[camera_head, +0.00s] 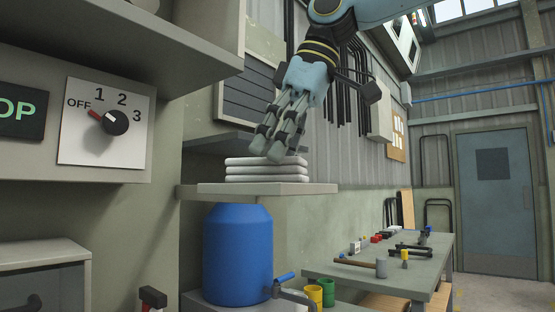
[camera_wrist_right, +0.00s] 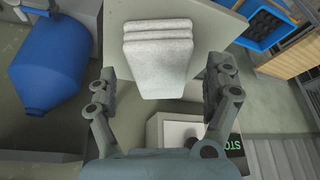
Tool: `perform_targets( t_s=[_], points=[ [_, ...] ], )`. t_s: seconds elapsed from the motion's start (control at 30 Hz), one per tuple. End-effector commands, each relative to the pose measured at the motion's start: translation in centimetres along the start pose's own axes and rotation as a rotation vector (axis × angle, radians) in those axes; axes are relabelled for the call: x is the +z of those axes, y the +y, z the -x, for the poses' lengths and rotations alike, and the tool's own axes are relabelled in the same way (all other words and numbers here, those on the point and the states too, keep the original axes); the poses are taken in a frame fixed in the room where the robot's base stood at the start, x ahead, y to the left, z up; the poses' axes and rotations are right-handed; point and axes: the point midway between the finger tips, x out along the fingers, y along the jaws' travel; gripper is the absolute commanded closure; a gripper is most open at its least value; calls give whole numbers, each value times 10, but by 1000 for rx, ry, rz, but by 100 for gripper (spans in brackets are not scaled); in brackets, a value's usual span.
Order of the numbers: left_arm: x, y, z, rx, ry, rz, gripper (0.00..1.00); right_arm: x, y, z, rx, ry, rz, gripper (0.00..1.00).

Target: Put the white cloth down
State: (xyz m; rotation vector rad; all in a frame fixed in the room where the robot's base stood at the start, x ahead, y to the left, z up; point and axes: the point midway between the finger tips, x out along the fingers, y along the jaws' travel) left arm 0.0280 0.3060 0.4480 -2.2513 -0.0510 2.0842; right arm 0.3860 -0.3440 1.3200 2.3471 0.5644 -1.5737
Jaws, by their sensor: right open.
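The white cloth (camera_head: 240,170) lies folded in a flat stack of 3 layers on a grey shelf (camera_head: 320,189). I cannot tell whether it is one cloth or separate ones. My right gripper (camera_head: 274,145) reaches down from above, its fingers over and partly in front of the stack. In the right wrist view the cloth (camera_wrist_right: 158,45) lies ahead, between the spread fingers of the right gripper (camera_wrist_right: 164,85). The fingers stand apart from its sides and hold nothing. My left gripper is not in view.
A blue barrel (camera_head: 237,255) stands below the shelf. A control panel with a dial (camera_head: 115,122) is at the left. A workbench (camera_head: 390,268) with tools stands at the right, and a door (camera_head: 495,195) is behind it.

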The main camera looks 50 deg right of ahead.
Motion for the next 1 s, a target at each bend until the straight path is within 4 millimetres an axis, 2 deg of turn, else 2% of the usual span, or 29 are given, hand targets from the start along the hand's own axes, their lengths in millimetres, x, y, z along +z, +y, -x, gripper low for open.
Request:
perform_targets(
  t_s=[0.2,0.43,0.6,1.0],
  points=[
    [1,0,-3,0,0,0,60,0,0,52,5,5,0,15],
    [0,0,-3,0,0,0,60,0,0,92,2,2,1,15],
    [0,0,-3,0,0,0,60,0,0,103,1,1,1,15],
    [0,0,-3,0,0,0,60,0,0,103,0,1,2,15]
  ],
)
